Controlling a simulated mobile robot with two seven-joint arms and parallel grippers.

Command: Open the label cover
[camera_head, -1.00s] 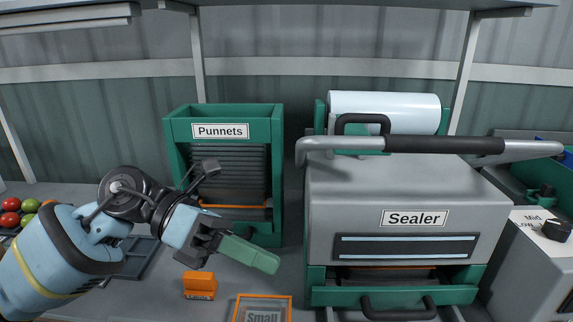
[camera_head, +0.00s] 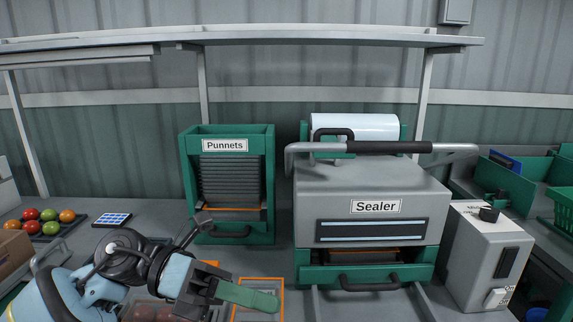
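I cannot make out for certain which part is the label cover. The grey sealer (camera_head: 372,185) stands on the bench right of centre, with its long bar handle (camera_head: 388,147) lying across the top. A white roll (camera_head: 355,126) sits between green brackets at its back, behind a black loop handle. My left gripper (camera_head: 262,298) is low in the picture, in front of the punnet dispenser and left of the sealer. Its green fingers point right and are seen side-on, so their gap is hidden. I see nothing held. My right gripper is out of view.
The green punnet dispenser (camera_head: 225,239) stands left of the sealer. An orange-edged frame (camera_head: 282,284) lies partly under my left fingers. A grey control box (camera_head: 476,262) with a black knob stands right of the sealer.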

